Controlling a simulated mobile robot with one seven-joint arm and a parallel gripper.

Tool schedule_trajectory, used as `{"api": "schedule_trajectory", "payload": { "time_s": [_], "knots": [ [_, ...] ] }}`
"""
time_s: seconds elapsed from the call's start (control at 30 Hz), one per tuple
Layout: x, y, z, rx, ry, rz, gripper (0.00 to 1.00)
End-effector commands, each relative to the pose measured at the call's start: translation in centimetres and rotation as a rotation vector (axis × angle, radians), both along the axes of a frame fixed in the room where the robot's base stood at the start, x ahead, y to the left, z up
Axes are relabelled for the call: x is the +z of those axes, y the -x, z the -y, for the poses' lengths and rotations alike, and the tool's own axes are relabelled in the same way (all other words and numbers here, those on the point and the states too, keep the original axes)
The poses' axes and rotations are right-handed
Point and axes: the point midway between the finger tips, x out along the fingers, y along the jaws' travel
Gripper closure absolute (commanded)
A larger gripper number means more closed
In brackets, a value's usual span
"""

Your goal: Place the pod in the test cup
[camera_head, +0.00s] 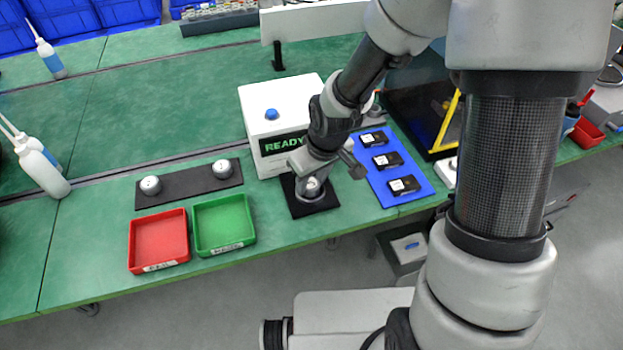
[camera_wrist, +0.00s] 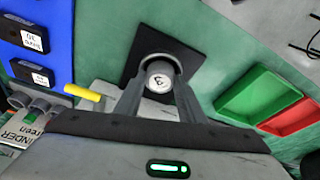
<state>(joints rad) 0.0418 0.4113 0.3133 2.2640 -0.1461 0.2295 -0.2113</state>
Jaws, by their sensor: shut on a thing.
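My gripper (camera_head: 316,180) is low over the black square pad (camera_head: 319,204) in front of the white READY tester (camera_head: 280,104). It is shut on a small silver round pod (camera_wrist: 160,80) with a dark mark on its top. In the wrist view the fingers hold the pod from both sides, and the black pad (camera_wrist: 188,58) lies beneath and around it. A grey rounded rim, which looks like the test cup (camera_wrist: 156,57), shows just past the pod. I cannot tell whether the pod is inside the cup or just above it.
Two more silver pods (camera_head: 150,185) (camera_head: 222,168) stand on a dark strip at left. A red tray (camera_head: 160,240) and a green tray (camera_head: 224,222) sit at the table's front edge. A blue mat (camera_head: 415,187) with several black blocks lies right of the tester.

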Motion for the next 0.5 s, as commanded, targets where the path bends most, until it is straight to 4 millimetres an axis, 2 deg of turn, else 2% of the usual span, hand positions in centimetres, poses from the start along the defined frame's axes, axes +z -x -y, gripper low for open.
{"api": "schedule_trajectory", "payload": {
  "time_s": [0.3,0.33,0.4,0.5],
  "knots": [
    [-0.69,0.02,0.00,0.000,0.000,0.000,0.89],
    [-0.70,0.02,0.00,0.000,0.001,-0.001,0.59],
    [-0.74,0.05,0.00,0.000,0.000,-0.001,0.48],
    [-0.77,0.12,-0.08,0.001,0.000,-0.003,0.46]
  ]
}}
